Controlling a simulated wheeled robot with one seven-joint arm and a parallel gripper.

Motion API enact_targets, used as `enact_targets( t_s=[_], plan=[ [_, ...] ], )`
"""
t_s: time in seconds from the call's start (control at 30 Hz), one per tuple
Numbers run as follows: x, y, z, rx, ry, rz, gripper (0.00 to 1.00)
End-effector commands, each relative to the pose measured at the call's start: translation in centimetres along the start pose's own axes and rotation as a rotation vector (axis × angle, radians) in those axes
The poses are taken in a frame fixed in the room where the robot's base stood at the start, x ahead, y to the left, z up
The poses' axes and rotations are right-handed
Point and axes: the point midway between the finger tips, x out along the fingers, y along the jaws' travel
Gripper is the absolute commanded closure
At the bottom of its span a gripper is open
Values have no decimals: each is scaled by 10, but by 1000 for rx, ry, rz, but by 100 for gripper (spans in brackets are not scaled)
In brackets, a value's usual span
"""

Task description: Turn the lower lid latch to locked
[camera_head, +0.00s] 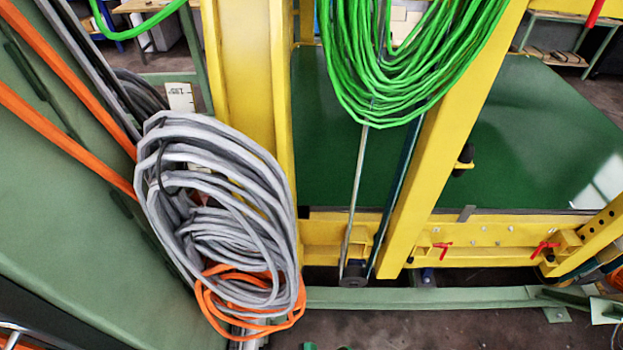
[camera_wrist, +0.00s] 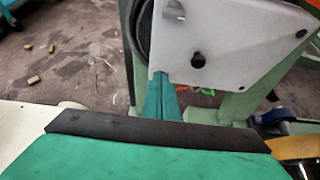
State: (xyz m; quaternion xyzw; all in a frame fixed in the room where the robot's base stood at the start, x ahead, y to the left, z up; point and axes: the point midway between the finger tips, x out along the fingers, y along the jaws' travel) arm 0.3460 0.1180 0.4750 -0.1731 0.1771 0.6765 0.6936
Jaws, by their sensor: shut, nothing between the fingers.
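My gripper (camera_wrist: 162,78) shows in the wrist view as two teal fingers pressed together, with nothing between them. Its tips are near the lower left edge of a white panel (camera_wrist: 238,38) in the picture; I cannot tell whether they touch it. The panel carries a dark round knob or hole (camera_wrist: 198,61) and a grey tab (camera_wrist: 175,10) near its top. I cannot tell whether either of these is the lower lid latch. No lid latch can be made out for sure in the head view, and my gripper does not show there.
In the head view, a grey cable coil (camera_head: 215,195) hangs at left and a green cable bundle (camera_head: 405,70) at top. A yellow frame (camera_head: 440,120) stands before a dark green panel (camera_head: 530,130). Red levers (camera_head: 443,248) sit low on it. A caster (camera_wrist: 275,116) shows at right in the wrist view.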

Motion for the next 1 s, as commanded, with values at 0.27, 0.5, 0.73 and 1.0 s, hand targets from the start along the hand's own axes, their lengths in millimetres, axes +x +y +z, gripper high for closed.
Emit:
enact_targets(
  t_s=[0.27, 0.5, 0.73, 1.0],
  plan=[
    [-26, 0, -14, 1, 0, -1, 100],
    [-38, 0, -21, 1, -1, -1, 100],
    [-39, -1, -22, 1, 1, -4, 100],
    [-40, -1, -23, 5, 1, -9, 100]
  ],
)
